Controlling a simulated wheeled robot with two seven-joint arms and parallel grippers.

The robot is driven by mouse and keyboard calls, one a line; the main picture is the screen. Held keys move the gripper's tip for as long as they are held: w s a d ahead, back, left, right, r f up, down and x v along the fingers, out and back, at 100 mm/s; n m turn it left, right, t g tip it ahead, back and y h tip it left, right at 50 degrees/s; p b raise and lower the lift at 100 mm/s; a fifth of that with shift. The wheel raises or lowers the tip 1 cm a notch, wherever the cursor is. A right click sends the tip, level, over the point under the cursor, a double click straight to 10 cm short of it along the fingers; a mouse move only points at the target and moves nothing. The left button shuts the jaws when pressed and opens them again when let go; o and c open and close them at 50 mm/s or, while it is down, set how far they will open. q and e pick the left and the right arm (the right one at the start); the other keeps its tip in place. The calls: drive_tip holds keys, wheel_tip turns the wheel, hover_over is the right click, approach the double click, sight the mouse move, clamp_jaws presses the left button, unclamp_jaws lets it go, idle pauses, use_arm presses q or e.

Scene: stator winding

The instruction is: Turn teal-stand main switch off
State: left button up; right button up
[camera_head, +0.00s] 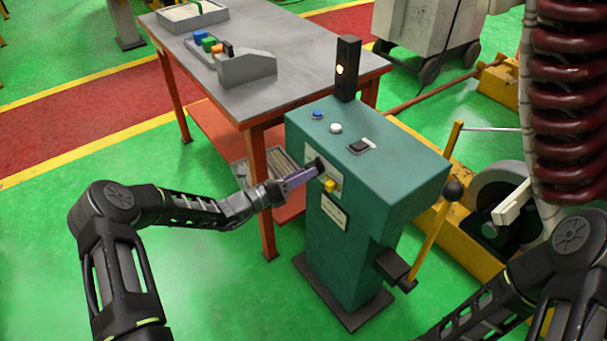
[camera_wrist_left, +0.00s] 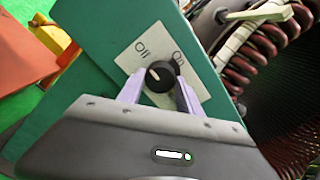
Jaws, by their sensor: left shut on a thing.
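The teal stand (camera_head: 360,210) is upright in the middle of the head view. Its main switch is a black round knob (camera_wrist_left: 160,75) on a pale plate (camera_wrist_left: 130,60) marked Off and On. A pale mark shows on the knob's left part; I cannot tell for sure which label it points to. My left gripper (camera_head: 316,167) reaches the stand's front face from the left. Its two lilac fingers (camera_wrist_left: 161,82) lie on either side of the knob and are shut on it. In the head view the fingers partly hide the plate. My right gripper is outside the picture.
A yellow knob (camera_head: 330,185) sits just below the switch. A grey-topped table (camera_head: 290,45) stands behind, and a yellow lever (camera_head: 436,220) is at right.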

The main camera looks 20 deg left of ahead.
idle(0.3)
use_arm(q)
drive_tip(key=o, duration=1.4)
drive_tip(key=shift+c, duration=0.2)
drive_tip(key=v, duration=0.7)
drive_tip(key=shift+s+a+b, duration=0.25)
drive_tip(key=shift+s+b, duration=0.05)
